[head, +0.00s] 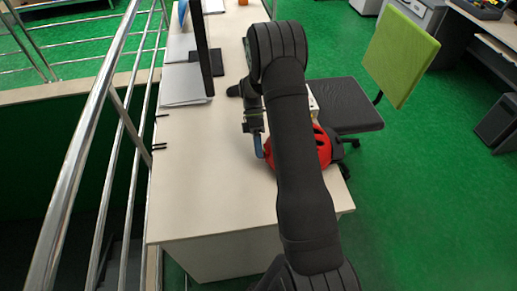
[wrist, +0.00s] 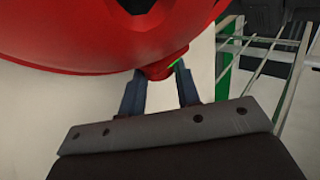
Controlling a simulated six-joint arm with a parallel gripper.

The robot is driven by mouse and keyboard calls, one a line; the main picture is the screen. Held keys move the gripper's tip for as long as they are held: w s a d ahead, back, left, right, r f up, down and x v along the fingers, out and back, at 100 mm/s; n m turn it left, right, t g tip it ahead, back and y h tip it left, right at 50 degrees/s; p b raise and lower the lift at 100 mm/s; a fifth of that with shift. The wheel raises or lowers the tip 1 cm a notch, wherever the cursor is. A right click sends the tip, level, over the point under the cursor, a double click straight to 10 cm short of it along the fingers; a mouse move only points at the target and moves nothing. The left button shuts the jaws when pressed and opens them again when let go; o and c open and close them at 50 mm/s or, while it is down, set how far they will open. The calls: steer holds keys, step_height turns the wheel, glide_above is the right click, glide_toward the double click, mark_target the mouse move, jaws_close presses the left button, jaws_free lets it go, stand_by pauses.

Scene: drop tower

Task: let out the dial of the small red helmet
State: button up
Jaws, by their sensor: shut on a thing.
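The small red helmet (head: 322,146) sits on the desk near its right edge in the head view, partly hidden behind my arm. In the wrist view the red helmet (wrist: 90,40) fills the upper left. Its dial (wrist: 160,69) is a small red knob at the helmet's lower rim, with a bit of green at its right side. My gripper (wrist: 162,80) is shut on the dial, one finger on each side of it. In the head view my gripper (head: 262,145) is at the helmet's left side, and the dial cannot be made out there.
The pale desk (head: 200,200) is clear in front and to the left of the helmet. A monitor (head: 202,50) and papers (head: 183,84) are at the back left. A metal railing (head: 85,140) runs along the left. A chair (head: 345,105) stands by the right edge.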

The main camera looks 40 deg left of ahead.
steer(key=shift+w+a+f+g+h, duration=0.1)
steer(key=shift+f+g+h, duration=0.15)
steer(key=shift+g+h, duration=0.75)
steer(key=o, duration=1)
steer(key=shift+r, duration=0.1)
